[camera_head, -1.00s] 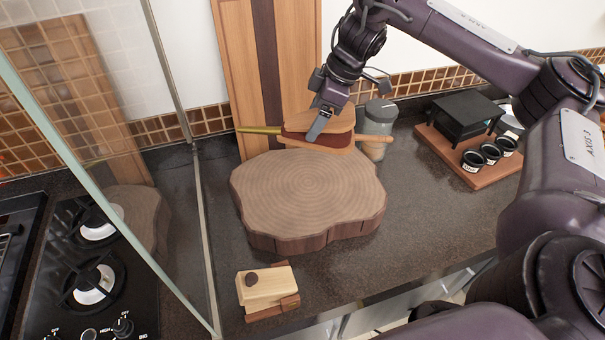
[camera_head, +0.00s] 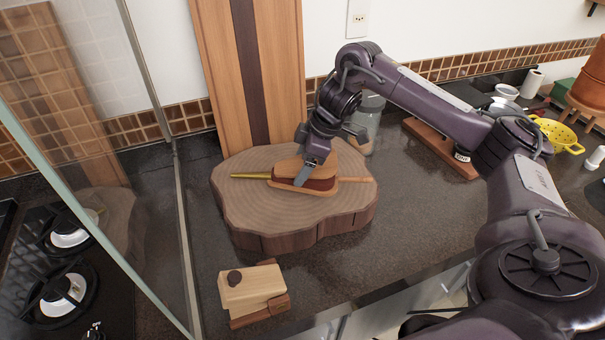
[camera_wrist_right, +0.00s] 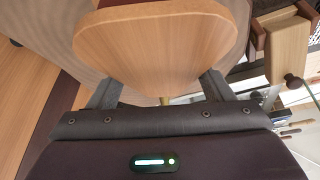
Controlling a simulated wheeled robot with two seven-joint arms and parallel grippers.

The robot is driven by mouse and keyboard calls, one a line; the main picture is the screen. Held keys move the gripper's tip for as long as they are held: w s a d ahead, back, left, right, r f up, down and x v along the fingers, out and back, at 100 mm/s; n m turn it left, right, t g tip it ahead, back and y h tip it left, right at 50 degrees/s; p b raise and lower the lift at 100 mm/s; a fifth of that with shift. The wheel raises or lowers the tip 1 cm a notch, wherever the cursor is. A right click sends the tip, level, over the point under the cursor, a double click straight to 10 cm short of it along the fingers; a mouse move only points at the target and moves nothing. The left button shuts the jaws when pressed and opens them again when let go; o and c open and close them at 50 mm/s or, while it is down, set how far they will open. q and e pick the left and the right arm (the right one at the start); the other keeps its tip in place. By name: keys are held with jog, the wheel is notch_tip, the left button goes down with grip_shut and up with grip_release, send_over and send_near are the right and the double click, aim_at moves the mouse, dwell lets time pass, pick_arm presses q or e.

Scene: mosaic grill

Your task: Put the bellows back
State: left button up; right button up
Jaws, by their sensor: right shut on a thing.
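The bellows (camera_head: 322,184) has wooden boards, a dark red middle, a brass nozzle pointing left and a wooden handle at right. It is over the middle of the round wood slab (camera_head: 250,212); I cannot tell whether it touches the slab. My right gripper (camera_head: 306,178) is shut on the bellows from above. In the right wrist view the bellows' wooden board (camera_wrist_right: 155,48) fills the space between the fingers. My left gripper is not in view.
A small wooden box with a dark knob (camera_head: 254,288) sits in front of the slab. A tall striped board (camera_head: 250,70) and a jar (camera_head: 368,110) stand behind. A glass panel (camera_head: 150,200) and stove (camera_head: 60,270) are at left. A yellow colander (camera_head: 558,136) is far right.

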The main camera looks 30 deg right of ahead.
notch_tip(320, 180, down, 2)
jog(key=shift+f+p, duration=0.2)
jog(key=shift+p, duration=0.1)
jog(key=shift+f, duration=0.15)
jog(key=shift+f, duration=0.1)
jog(key=o, duration=1.8)
jog(key=shift+d+r, duration=0.1)
jog(key=shift+r, duration=0.3)
jog(key=v, duration=0.3)
jog(key=shift+r, duration=0.25)
jog(key=p+v, duration=0.3)
jog(key=v, duration=0.5)
